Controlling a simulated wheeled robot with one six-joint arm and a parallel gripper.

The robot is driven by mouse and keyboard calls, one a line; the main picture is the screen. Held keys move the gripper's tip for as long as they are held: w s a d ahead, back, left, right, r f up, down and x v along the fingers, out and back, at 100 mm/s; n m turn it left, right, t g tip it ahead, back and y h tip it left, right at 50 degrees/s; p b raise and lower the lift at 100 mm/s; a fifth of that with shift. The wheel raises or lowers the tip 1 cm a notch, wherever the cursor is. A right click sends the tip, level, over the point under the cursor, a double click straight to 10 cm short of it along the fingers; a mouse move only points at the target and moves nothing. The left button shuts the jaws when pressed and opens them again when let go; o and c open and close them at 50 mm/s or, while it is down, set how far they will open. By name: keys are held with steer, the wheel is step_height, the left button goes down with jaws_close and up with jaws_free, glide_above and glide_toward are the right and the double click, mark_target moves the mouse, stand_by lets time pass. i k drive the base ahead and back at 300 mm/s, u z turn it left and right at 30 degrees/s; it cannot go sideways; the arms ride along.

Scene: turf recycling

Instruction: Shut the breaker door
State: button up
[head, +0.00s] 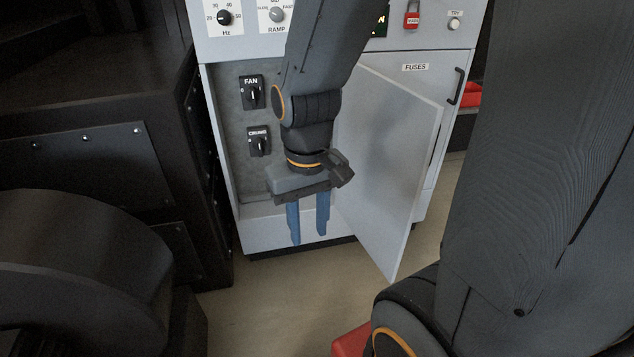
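The breaker door (385,165) is a flat light-grey panel in the head view. It stands open, swung out toward me from the right side of the breaker compartment (229,135). Inside the compartment are the FAN switch (252,92) and the CRUMB switch (259,141). My gripper (309,242) points down in front of the compartment, to the left of the door. Its two blue fingers are apart with nothing between them. My arm hides part of the compartment and the door's upper hinge side. I cannot tell whether the gripper touches the door.
A closed FUSES panel (440,85) with a black handle is behind the door. Dark machinery (90,170) fills the left. Floor (270,310) shows below the cabinet.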

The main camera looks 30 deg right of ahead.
mark_target(388, 132)
steer(key=u, duration=2.15)
steer(key=k, duration=2.45)
steer(key=z, duration=2.55)
steer(key=i, duration=0.4)
steer(key=u, duration=0.65)
